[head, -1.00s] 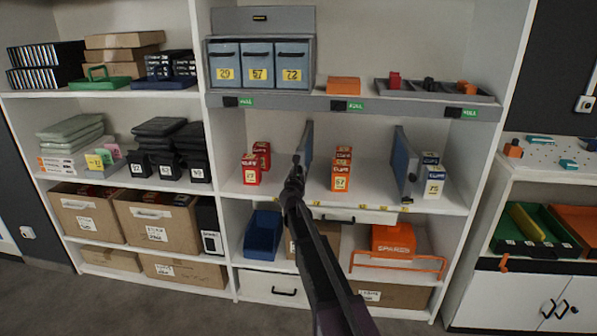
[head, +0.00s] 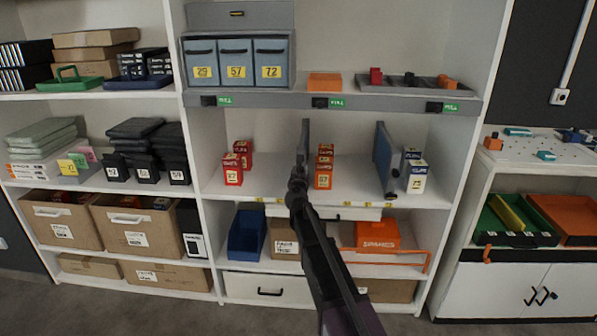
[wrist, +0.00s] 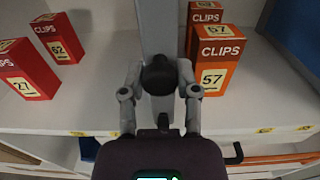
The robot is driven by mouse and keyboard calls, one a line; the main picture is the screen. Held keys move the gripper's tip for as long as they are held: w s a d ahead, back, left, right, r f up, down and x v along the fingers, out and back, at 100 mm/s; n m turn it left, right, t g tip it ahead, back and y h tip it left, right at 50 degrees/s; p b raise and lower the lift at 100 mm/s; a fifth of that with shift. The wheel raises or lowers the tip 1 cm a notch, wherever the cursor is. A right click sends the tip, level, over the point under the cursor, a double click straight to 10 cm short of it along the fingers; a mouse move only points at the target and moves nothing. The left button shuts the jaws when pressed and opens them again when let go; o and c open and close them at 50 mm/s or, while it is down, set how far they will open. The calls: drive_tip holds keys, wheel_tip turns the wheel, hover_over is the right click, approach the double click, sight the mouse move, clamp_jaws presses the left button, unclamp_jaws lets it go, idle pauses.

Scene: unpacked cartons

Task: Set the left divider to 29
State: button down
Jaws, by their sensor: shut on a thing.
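The left divider (head: 306,136) is a thin grey upright panel on the middle shelf, seen nearly edge-on in the head view. In the wrist view its front edge (wrist: 157,22) runs up between my fingers. My gripper (head: 297,178) is shut on the divider's front end, around a dark knob, also in the wrist view (wrist: 160,76). The divider stands right of the red boxes (head: 233,168) and close to the left of the orange CLIPS boxes (head: 324,172). Yellow marks (head: 347,204) sit along the shelf's front edge; their numbers are too small to read.
The right divider (head: 384,160), blue-grey, stands right of the orange boxes, beside blue-and-white boxes (head: 417,178). Orange boxes (wrist: 213,62) are near my right finger. Bare shelf lies between the red boxes and the left divider. An orange rail (head: 390,252) is below.

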drive_tip(key=shift+c, duration=1.6)
unclamp_jaws()
drive_tip(key=shift+d, duration=0.55)
drive_tip(key=shift+a, duration=0.25)
drive_tip(key=shift+s+a, duration=0.1)
drive_tip(key=shift+s, duration=0.25)
drive_tip(key=s+a, duration=0.1)
drive_tip(key=s, duration=1)
drive_tip(key=shift+a, duration=0.4)
drive_tip(key=shift+s+d, duration=0.1)
drive_tip(key=shift+s, duration=0.05)
